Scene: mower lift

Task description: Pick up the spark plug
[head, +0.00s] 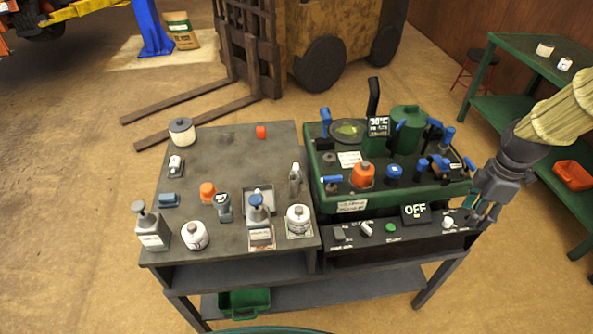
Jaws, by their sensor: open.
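I cannot surely pick out the spark plug at this size. A small white-and-dark piece (176,166) near the left edge of the grey bench top and a small grey upright piece (295,179) near its right edge are the closest in look. My gripper (479,213) is at the right, pointing down by the right end of the control panel, apart from both pieces. Its jaws are open and look empty, though its fingertips are small and dark against the machine.
The grey bench (225,150) holds several bottles, jars and an orange cap. A forklift (330,40) is behind. A green shelf table (545,50) stands right.

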